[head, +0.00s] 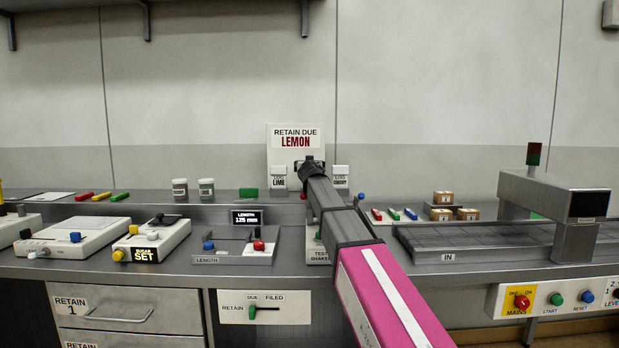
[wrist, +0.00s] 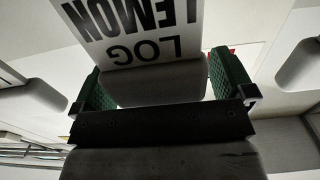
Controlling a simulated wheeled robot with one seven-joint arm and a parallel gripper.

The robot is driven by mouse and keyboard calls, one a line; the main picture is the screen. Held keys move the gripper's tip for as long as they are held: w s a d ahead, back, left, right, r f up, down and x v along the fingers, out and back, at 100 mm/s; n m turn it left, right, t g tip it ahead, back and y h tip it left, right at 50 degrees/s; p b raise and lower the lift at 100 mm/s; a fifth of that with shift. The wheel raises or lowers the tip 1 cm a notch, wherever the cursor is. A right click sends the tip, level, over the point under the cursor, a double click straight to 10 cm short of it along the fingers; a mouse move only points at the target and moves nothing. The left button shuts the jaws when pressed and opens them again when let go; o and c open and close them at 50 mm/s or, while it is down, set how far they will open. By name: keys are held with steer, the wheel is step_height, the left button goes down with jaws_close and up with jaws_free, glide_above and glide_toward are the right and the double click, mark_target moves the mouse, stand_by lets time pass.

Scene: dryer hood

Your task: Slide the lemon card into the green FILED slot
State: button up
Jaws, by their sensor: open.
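The lemon card (wrist: 135,28), white with upside-down LOG LEMON lettering, fills the top of the wrist view. Its grey rounded base (wrist: 155,86) lies between the green-padded fingers of my gripper (wrist: 163,88). The gripper is open, one finger on each side of the base. In the head view my gripper (head: 311,166) is at the wall sign and my arm hides the lemon card.
Similar card holders flank my gripper, LIMB (head: 279,181) on the left and another (head: 340,180) on the right. The RETAIN DUE LEMON sign (head: 295,138) stands behind. Jars (head: 206,188) and a LENGTH display (head: 247,218) are left; a conveyor (head: 470,240) is right.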

steer(key=shift+w, duration=0.1)
steer(key=c, duration=0.9)
step_height(320, 180, up, 10)
stand_by(0.3)
